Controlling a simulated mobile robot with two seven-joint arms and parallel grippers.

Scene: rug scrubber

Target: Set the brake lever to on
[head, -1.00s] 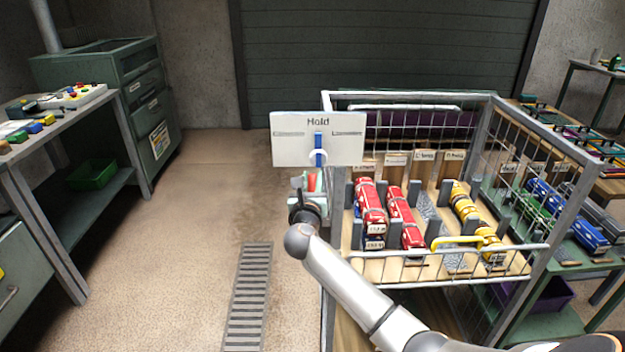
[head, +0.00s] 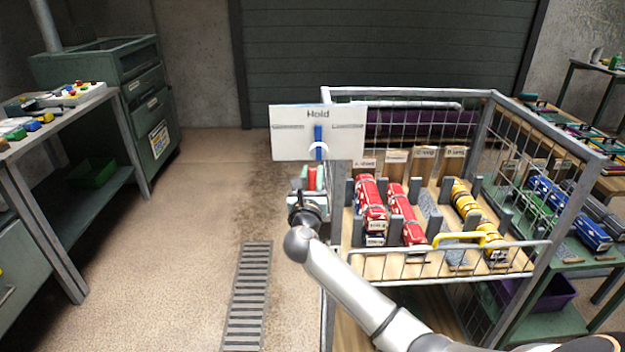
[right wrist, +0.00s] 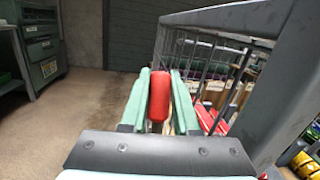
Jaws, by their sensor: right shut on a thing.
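The brake lever shows as a red grip (head: 312,178) at the left front corner of the wire-sided cart (head: 440,278), just below a white sign marked "Hold" (head: 290,145). My right gripper (head: 311,184) is at this red grip. In the right wrist view the red grip (right wrist: 160,97) stands between the pale green fingers of my right gripper (right wrist: 160,88), which are shut on it. The lever's lower part and pivot are hidden behind the gripper. No on or off marking is readable. My left gripper is out of view.
The cart holds red (head: 403,215) and yellow rolls (head: 465,207) between grey dividers. Its grey corner post stands close to the right of my right gripper. A green-grey workbench (head: 60,125) is at the left. The floor between bench and cart, with a drain grate (head: 248,295), is clear.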

